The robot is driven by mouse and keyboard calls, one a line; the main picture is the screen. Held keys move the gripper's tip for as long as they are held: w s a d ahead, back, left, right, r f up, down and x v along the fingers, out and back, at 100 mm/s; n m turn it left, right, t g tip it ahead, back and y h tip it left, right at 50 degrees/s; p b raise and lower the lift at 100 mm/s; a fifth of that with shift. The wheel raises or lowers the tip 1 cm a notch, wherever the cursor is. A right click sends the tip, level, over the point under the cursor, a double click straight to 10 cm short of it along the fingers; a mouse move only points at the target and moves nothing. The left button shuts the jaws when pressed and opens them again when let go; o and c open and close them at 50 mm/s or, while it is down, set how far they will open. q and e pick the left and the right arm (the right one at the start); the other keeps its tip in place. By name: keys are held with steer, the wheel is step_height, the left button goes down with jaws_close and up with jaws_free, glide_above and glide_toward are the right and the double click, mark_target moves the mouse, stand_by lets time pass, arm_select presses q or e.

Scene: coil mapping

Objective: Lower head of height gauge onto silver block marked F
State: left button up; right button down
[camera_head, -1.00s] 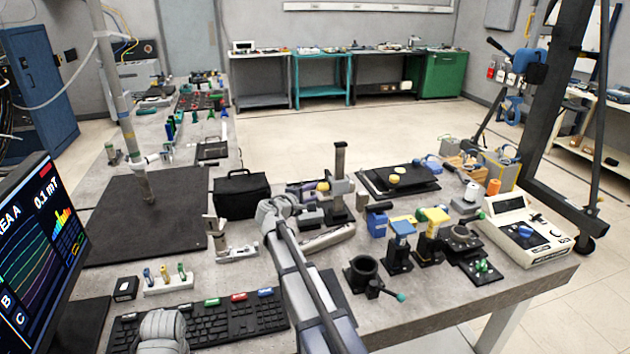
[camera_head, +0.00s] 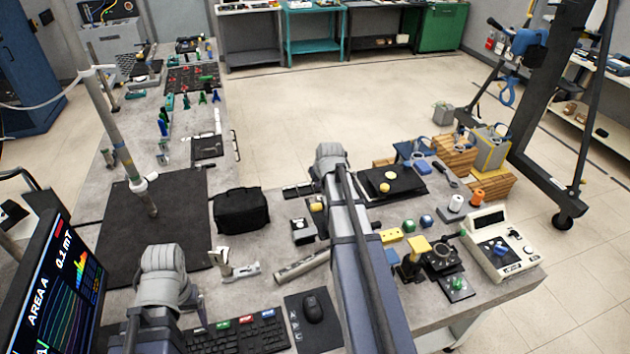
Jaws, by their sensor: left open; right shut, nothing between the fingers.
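No gripper shows; only my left arm's grey joint and my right arm's upper link and grey joint are in view. My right arm crosses the middle of the bench and hides most of the area around the height gauge. A small yellow part (camera_head: 316,207) shows just left of that arm, perhaps part of the gauge. A small dark and silver item (camera_head: 302,231) sits below it on the bench. I cannot make out a letter F on any block, and I cannot tell how high the gauge's head is.
A black bag (camera_head: 242,210) stands left of my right arm. A silver bar (camera_head: 302,265), keyboard (camera_head: 238,334) and mouse (camera_head: 312,308) lie nearer. A black plate (camera_head: 405,182) and a white instrument (camera_head: 502,245) are at right. A dark mat (camera_head: 155,225) lies left.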

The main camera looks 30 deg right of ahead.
arm_select(q)
steer(key=shift+w+d+r, duration=0.1)
steer(key=shift+w+r, duration=0.1)
steer(key=shift+r, duration=0.35)
arm_select(e)
steer(key=shift+w+a+r+y, duration=0.15)
steer(key=shift+r+y, duration=0.15)
steer(key=shift+r, duration=0.3)
arm_select(q)
steer(key=shift+f, duration=0.15)
arm_select(e)
steer(key=shift+f, duration=0.15)
steer(key=b, duration=1)
glide_above(315, 206)
steer(key=w, duration=0.1)
step_height(315, 206, down, 10)
steer(key=shift+r, duration=0.2)
steer(key=shift+s+f+b, duration=0.2)
steer(key=shift+f+b, duration=0.15)
steer(key=shift+f, duration=0.15)
steer(key=shift+s+f+b, duration=0.2)
steer(key=shift+f+b, duration=0.15)
steer(key=shift+f, duration=0.1)
arm_select(q)
step_height(315, 206, down, 12)
steer(key=shift+f+b, duration=0.15)
steer(key=shift+b, duration=0.25)
arm_select(e)
steer(key=shift+s+f, duration=0.15)
steer(key=shift+f, duration=0.25)
